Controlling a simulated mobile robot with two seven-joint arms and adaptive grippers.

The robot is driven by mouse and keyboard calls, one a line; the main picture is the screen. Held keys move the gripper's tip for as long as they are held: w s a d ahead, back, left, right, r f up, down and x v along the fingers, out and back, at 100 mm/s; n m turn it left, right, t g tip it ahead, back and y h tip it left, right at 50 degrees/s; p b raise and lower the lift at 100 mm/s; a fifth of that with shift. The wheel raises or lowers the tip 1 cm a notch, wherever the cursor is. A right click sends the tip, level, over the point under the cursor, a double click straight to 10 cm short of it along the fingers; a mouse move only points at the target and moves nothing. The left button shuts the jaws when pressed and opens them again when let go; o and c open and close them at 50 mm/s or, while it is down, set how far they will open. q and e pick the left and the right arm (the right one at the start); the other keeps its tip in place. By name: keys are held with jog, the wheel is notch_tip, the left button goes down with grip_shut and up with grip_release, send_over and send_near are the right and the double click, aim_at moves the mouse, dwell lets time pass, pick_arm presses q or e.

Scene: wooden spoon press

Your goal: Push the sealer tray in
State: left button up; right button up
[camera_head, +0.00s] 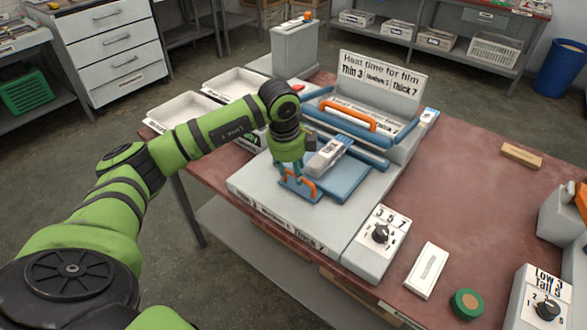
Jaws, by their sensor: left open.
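The sealer is a pale grey machine (318,222) on the red-brown table. Its blue tray (346,181) sits on the sealer's bed, towards the front, with a small orange handle (312,188) at its near edge. A grey-and-white pack (328,157) lies on the tray. Behind it is the sealer's blue frame with a larger orange handle (348,116), raised. My left gripper (297,177) is open, pointing down at the small orange handle. The fingers partly hide the handle, and I cannot tell whether they touch it. My right gripper is not in view.
A dial box (381,236) adjoins the sealer's right side. A white block (427,270), a green-rimmed disc (466,303) and another dial box (543,300) stand at the right front. White trays (182,110) are behind my left arm. The table's right middle is mostly clear.

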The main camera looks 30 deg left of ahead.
pick_arm(q)
jog(key=v, duration=1.2)
jog(key=shift+d+f, duration=0.1)
